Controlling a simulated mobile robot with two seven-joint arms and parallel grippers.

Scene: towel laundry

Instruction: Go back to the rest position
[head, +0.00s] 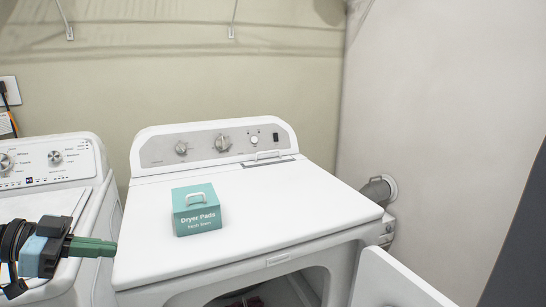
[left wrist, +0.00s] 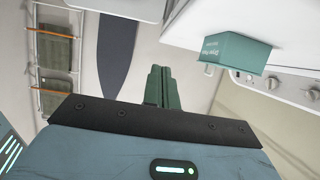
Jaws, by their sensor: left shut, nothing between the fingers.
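My left gripper (head: 112,247) comes in from the left in the head view, in front of the gap between the two white machines. Its green fingers are together with nothing between them; they also show shut in the left wrist view (left wrist: 159,72). The gripper is apart from the teal Dryer Pads box (head: 197,212), which stands on the dryer top to its right. The box also shows in the left wrist view (left wrist: 233,52). My right gripper is in neither view.
The white dryer (head: 290,205) stands in the middle, its front door (head: 390,283) open and something dark reddish inside. A washer (head: 50,165) stands to the left. A vent pipe (head: 377,191) joins the right wall. Most of the dryer top is clear.

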